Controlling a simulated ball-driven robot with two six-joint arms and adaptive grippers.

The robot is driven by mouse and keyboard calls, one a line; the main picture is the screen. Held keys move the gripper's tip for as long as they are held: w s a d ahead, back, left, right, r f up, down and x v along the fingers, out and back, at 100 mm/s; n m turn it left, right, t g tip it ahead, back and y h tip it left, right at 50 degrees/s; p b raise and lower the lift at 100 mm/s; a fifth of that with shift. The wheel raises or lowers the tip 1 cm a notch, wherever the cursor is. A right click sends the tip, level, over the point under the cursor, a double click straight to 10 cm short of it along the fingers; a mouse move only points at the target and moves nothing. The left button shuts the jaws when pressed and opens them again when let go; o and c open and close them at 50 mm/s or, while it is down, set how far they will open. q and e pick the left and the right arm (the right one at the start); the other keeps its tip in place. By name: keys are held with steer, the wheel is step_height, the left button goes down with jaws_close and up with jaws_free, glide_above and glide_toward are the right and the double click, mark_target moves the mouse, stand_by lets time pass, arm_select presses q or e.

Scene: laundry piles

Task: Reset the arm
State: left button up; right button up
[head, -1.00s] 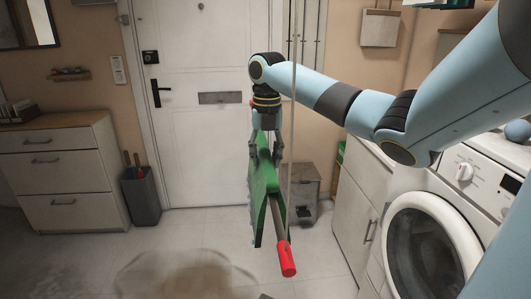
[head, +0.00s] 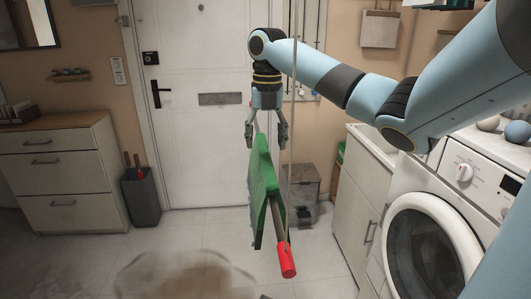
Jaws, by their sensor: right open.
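My right gripper (head: 266,135) is open and empty, pointing down in the middle of the head view, in front of the white door. Just below its fingertips is a green, flat, upright thing (head: 263,185), seen nearly edge-on. The top of the green thing sits at about fingertip height, apart from or barely between the fingers. A grey pole with a red end (head: 287,262) runs beside the lower part of the green thing. My right arm reaches in from the right. My left gripper is not in view.
A washing machine (head: 462,215) stands at the right beside a white cabinet (head: 360,200). A drawer chest (head: 62,175) and a dark bin (head: 140,195) stand at the left. A grey box (head: 306,188) stands by the door (head: 205,150).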

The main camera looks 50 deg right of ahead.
steer(key=shift+r, duration=1.25)
